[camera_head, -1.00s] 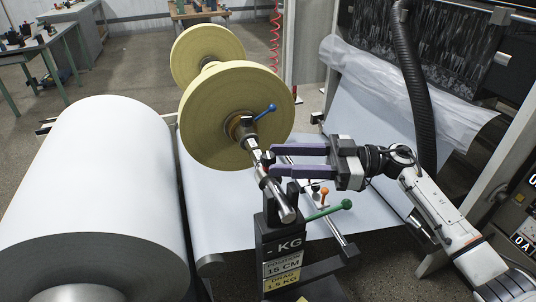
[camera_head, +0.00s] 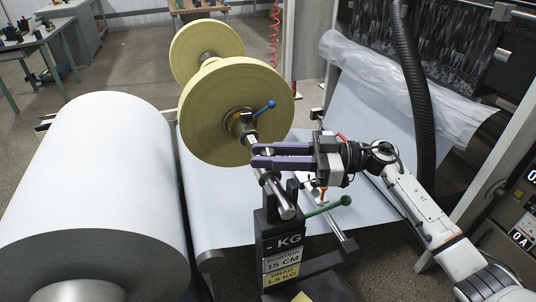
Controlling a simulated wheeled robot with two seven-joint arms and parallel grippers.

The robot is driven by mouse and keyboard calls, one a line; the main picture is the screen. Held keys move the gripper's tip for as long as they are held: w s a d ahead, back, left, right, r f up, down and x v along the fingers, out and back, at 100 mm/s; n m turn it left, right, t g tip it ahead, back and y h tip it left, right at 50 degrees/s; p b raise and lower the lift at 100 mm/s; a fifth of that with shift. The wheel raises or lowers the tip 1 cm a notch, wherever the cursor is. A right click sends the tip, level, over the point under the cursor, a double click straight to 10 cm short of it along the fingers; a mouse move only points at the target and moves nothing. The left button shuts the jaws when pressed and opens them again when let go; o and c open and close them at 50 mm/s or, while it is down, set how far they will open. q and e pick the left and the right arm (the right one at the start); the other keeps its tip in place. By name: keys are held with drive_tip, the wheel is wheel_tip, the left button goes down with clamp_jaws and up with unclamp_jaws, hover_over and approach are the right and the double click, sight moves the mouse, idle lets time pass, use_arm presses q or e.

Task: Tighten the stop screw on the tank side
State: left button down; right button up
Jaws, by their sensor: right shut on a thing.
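My right gripper (camera_head: 257,156) reaches in from the right with its purple fingers across the metal shaft (camera_head: 281,200), in front of the near yellow flanged reel (camera_head: 210,118). The fingers are shut at the small dark stop screw on the shaft, which they now hide. The shaft rests on a black stand (camera_head: 270,225) with a "KG" label. A blue-handled lever (camera_head: 265,107) sits at the reel's hub, just above the fingers and apart from them. My left gripper is not in view.
A large white paper roll (camera_head: 95,180) fills the left. A green lever (camera_head: 328,206) and an orange handle (camera_head: 323,194) stand below my right gripper. A black hose (camera_head: 418,100) hangs at the right, near my arm. White sheet (camera_head: 350,115) spreads behind.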

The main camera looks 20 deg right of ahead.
drive_tip(key=shift+s+r+m+t+h+p, duration=0.1)
drive_tip(key=shift+m+t+h+p, duration=0.75)
drive_tip(key=shift+t+p, duration=0.6)
drive_tip(key=shift+m+t+h+p, duration=0.4)
drive_tip(key=shift+m+t+h, duration=0.15)
drive_tip(key=shift+m+t, duration=0.4)
drive_tip(key=shift+f+m+t+h, duration=0.2)
drive_tip(key=shift+m+t+h, duration=0.6)
drive_tip(key=shift+t, duration=0.2)
drive_tip(key=m+t+h, duration=0.2)
drive_tip(key=shift+h+b, duration=0.3)
drive_tip(key=shift+h, duration=0.1)
drive_tip(key=m+t+h, duration=0.1)
drive_tip(key=m+h, duration=0.1)
drive_tip(key=m+t+h+b, duration=0.1)
drive_tip(key=h, duration=0.1)
drive_tip(key=shift+a+f+m+h, duration=0.1)
drive_tip(key=shift+a+m+h, duration=0.05)
drive_tip(key=shift+m+h, duration=0.25)
drive_tip(key=m+t+h+b, duration=0.1)
drive_tip(key=m+h+b, duration=0.1)
drive_tip(key=h, duration=0.2)
drive_tip(key=shift+m+h, duration=0.3)
drive_tip(key=shift+m, duration=0.1)
drive_tip(key=shift+r+m+h+b, duration=0.25)
drive_tip(key=shift+m+h+b, duration=0.65)
drive_tip(key=shift+h, duration=0.6)
drive_tip(key=shift+d, duration=0.2)
drive_tip(key=shift+r, duration=0.1)
